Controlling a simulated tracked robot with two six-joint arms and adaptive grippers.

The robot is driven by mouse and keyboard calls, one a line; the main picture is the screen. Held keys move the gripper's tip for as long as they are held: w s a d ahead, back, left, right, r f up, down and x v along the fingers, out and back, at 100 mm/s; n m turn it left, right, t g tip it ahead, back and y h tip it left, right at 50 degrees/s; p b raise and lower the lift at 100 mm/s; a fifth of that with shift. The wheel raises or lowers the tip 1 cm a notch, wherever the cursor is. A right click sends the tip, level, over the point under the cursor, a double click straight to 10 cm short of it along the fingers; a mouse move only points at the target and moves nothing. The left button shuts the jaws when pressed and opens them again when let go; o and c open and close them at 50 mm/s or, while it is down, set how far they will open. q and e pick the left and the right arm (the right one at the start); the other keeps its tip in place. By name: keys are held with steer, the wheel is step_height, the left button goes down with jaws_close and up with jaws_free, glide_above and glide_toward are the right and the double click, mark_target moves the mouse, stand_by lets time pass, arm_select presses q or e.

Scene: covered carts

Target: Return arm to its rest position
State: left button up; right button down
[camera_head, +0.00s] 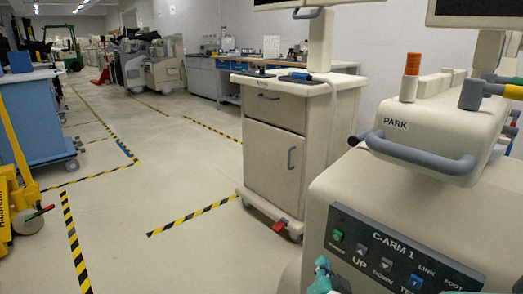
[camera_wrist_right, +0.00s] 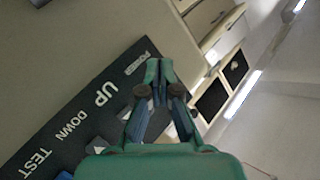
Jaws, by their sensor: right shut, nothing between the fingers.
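My right gripper (camera_head: 322,268) shows as a teal shape at the bottom of the head view, in front of the lower left part of the C-ARM 1 control panel (camera_head: 400,262). In the right wrist view the gripper (camera_wrist_right: 159,72) has its two teal fingertips together, with nothing between them. The dark panel (camera_wrist_right: 70,125) lies to the left of the fingers there, with the POWER, UP, DOWN and TEST labels readable. I cannot tell whether the fingertips touch the panel. My left gripper is in neither view.
The cream C-arm machine (camera_head: 335,190) fills the right foreground, with a grey handle (camera_head: 420,157) and an orange-capped post (camera_head: 411,75). A cream cabinet cart (camera_head: 275,150) stands behind it. A blue cart (camera_head: 38,115) and yellow pallet jack (camera_head: 18,160) stand left. The floor between is clear.

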steer(key=s+d+f+n+g+y, duration=0.1)
steer(key=s+f+g, duration=0.3)
steer(key=f, duration=1)
steer(key=s+d+f+n+g+y, duration=0.15)
steer(key=s+f+g, duration=0.3)
steer(key=f, duration=0.95)
steer(key=s+a+f+n+g+y, duration=0.2)
steer(key=s+a+f+g, duration=0.15)
steer(key=s, duration=0.45)
steer(key=s+a+f+n+g+y, duration=0.2)
steer(key=s+a+f+n+g, duration=0.15)
steer(key=s, duration=0.45)
step_height(320, 180, up, 32)
steer(key=p, duration=3.2)
steer(key=shift+m+t+p, duration=0.35)
steer(key=shift+m, duration=0.05)
steer(key=shift+a, duration=0.1)
